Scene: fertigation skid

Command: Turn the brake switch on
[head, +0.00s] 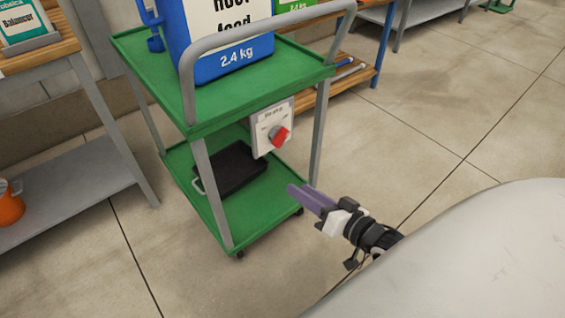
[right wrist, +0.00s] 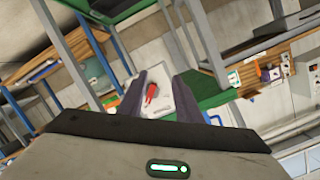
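The brake switch is a white plate (head: 262,128) with a red knob (head: 279,138), mounted at the side of a green cart (head: 130,45) under its upper shelf. Small lettering on the plate is too blurred to read surely. The knob sits tilted on the plate. My right gripper (head: 297,194) is below and to the right of the switch in the head view, apart from it, with purple-grey fingers pointing toward the cart. In the right wrist view the red knob (right wrist: 151,92) shows between the two spread fingers, farther off. My left gripper is not in view.
A blue tub (head: 232,70) stands on the cart's upper shelf behind a grey handle rail (head: 265,30). A grey-shelved table (head: 80,190) with an orange pot (head: 10,208) is at left. The floor at right is clear.

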